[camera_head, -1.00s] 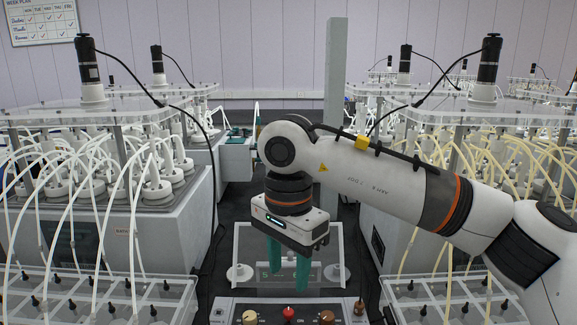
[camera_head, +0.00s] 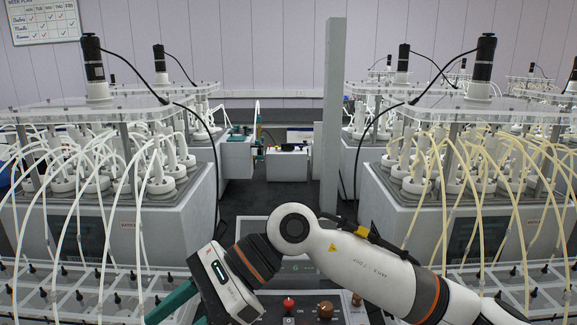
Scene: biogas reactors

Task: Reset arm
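My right arm comes in from the lower right and bends at a white joint above the control panel. My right gripper (camera_head: 178,315) points down and left at the bottom edge of the head view. One teal finger shows clearly and the other is mostly cut off by the frame edge. They look apart, with nothing seen between them. My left gripper is not in view.
A control panel (camera_head: 342,308) with red and brown knobs lies below my arm. Reactor units (camera_head: 165,228) with tubes stand left and right (camera_head: 400,235). Tube racks (camera_head: 60,308) are in front. A grey post (camera_head: 333,110) rises behind; dark aisle floor (camera_head: 285,195) lies between.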

